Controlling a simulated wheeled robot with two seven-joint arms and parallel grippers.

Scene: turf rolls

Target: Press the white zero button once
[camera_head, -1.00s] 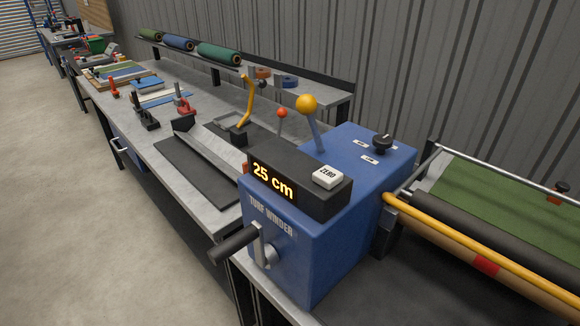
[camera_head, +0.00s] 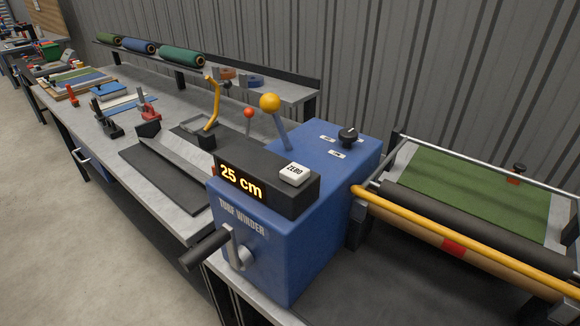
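The white ZERO button (camera_head: 294,174) sits on top of the black display box (camera_head: 300,199), at its right end. The box is mounted on the blue turf winder (camera_head: 290,255). Nothing touches the button or covers it. Neither of my grippers is in view.
A yellow-knobbed lever (camera_head: 270,104), a red-knobbed lever (camera_head: 249,114) and a black dial (camera_head: 348,136) stand up around the button. A crank handle (camera_head: 207,250) juts out in front. Green turf (camera_head: 480,185) and a yellow bar (camera_head: 470,246) lie to the right.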

